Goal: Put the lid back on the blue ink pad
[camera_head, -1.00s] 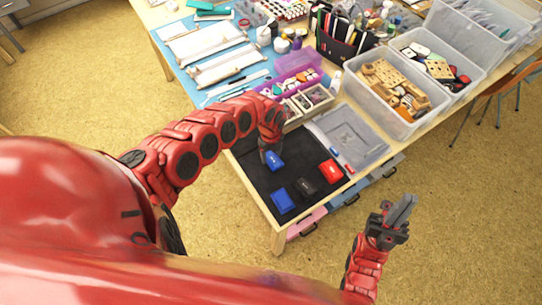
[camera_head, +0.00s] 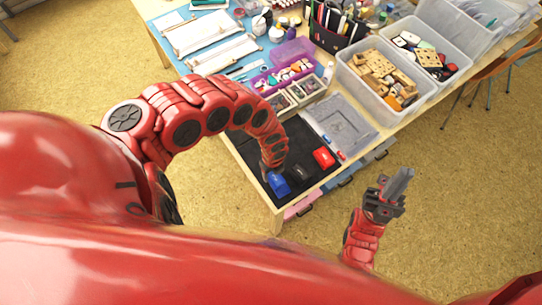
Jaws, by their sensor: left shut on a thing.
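Blue shows in one patch near the front left of the black mat (camera_head: 247,151). The blue ink pad (camera_head: 279,185) is there, and I cannot clearly separate pad from lid at this size. My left gripper (camera_head: 271,167) points down at the patch's upper edge, shut on the blue lid, which it holds at or just over the pad. The fingertips are mostly hidden by my wrist. I cannot tell whether the lid is seated. My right gripper (camera_head: 397,186) is off the table to the right, empty, its fingers close together.
A black ink pad (camera_head: 299,173) sits just right of the blue one, and a red ink pad (camera_head: 324,157) is further right. A grey tray lid (camera_head: 342,124) lies behind them. A divided stamp box (camera_head: 297,96) and clear bins (camera_head: 385,80) stand further back.

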